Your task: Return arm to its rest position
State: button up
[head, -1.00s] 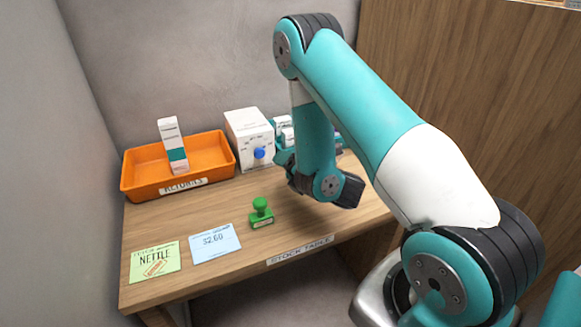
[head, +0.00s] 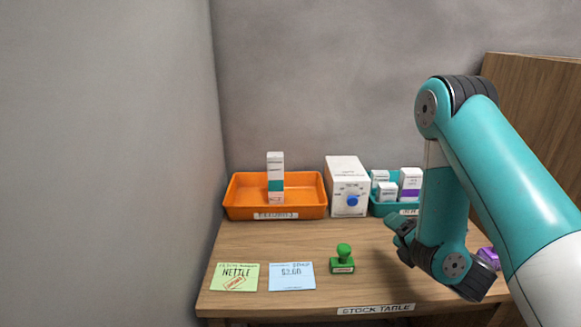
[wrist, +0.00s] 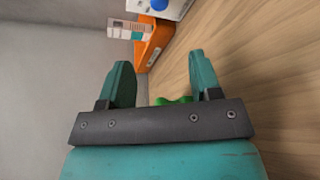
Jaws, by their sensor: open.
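My gripper (wrist: 160,75) is open in the wrist view, with its two teal fingers apart and nothing between them. In the head view my gripper (head: 391,238) is at the end of my folded teal arm, above the right part of the stock table (head: 320,245). It is to the right of the green stamp (head: 343,260) and in front of the teal bin (head: 383,208). In the wrist view a bit of the green stamp (wrist: 172,100) shows low between the fingers.
An orange tray (head: 240,205) holds an upright white and teal box (head: 275,180). A white machine (head: 347,175) with a blue knob stands beside it. A green card (head: 234,284) and a blue card (head: 292,283) lie at the front left. A purple item (head: 489,257) is partly hidden behind my arm.

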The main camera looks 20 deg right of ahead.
notch_tip(320, 180, up, 5)
jog(key=w+m+g+h, duration=0.2)
jog(key=m+h, duration=0.3)
jog(key=m, duration=0.6)
jog(key=s+a+r+m+g+y, duration=0.2)
jog(key=s+a+m+g, duration=0.15)
jog(key=a+m, duration=0.3)
jog(key=s+a+r+g+y, duration=0.2)
jog(key=s+a+r+g, duration=0.3)
jog(key=s+a, duration=0.3)
jog(key=s+a+r+g+y, duration=0.3)
jog(key=s+a+r+g, duration=0.2)
jog(key=s+a, duration=0.3)
jog(key=s, duration=0.4)
jog(key=shift+s+y+p, duration=0.3)
jog(key=shift+p, duration=0.05)
jog(key=shift+a, duration=0.1)
